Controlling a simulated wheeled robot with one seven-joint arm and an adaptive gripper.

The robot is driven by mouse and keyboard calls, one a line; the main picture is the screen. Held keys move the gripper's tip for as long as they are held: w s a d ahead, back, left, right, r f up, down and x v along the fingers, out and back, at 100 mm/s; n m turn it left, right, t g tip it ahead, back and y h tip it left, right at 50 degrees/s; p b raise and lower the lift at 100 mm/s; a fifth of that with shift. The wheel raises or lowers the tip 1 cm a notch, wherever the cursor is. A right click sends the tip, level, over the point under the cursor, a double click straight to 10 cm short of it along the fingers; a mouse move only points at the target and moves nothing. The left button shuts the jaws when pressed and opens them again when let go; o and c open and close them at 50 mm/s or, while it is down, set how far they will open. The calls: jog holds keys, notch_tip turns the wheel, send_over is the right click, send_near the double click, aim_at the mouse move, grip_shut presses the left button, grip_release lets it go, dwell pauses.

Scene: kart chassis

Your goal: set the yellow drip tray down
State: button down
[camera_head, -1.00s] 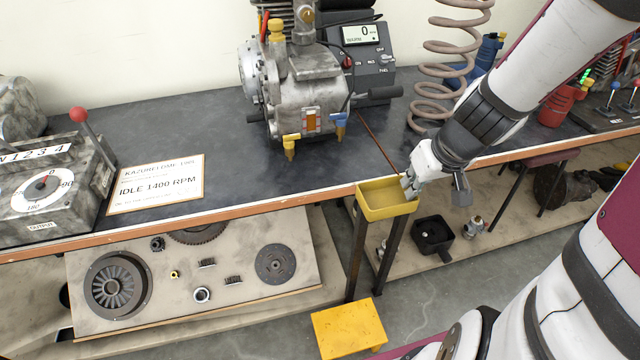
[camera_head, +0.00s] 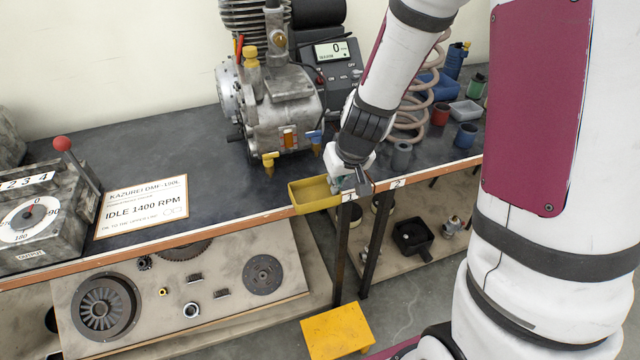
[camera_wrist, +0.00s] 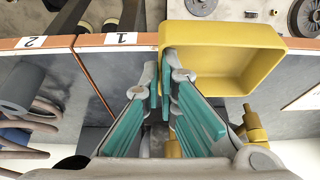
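The yellow drip tray (camera_head: 312,197), a shallow open box, is at the bench's front edge, left of label 1. It looks empty and roughly level. In the wrist view the tray (camera_wrist: 268,75) overlaps the orange edge strip. I cannot tell whether it touches the bench or hangs just above it. My gripper (camera_head: 340,182) is at the tray's right end in the head view. In the wrist view my gripper (camera_wrist: 165,78) has its fingers on either side of the tray's near side wall, pinching it.
The engine (camera_head: 280,105) with yellow and blue taps stands behind the tray. A sign card (camera_head: 142,205) lies to the left, with dark bench top between. Cups (camera_head: 401,156) and a coil hose stand right.

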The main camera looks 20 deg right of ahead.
aim_at(319, 188)
jog(key=shift+w+a+f+p, duration=0.2)
jog(key=shift+w+a+p, duration=0.25)
jog(key=shift+w+a, duration=1.05)
jog(key=shift+w+f, duration=0.15)
jog(key=shift+f, duration=0.05)
jog(key=shift+f+b, duration=0.65)
jog(key=shift+f, duration=0.95)
jog(key=shift+f, duration=0.15)
jog(key=c, duration=1.8)
grip_release()
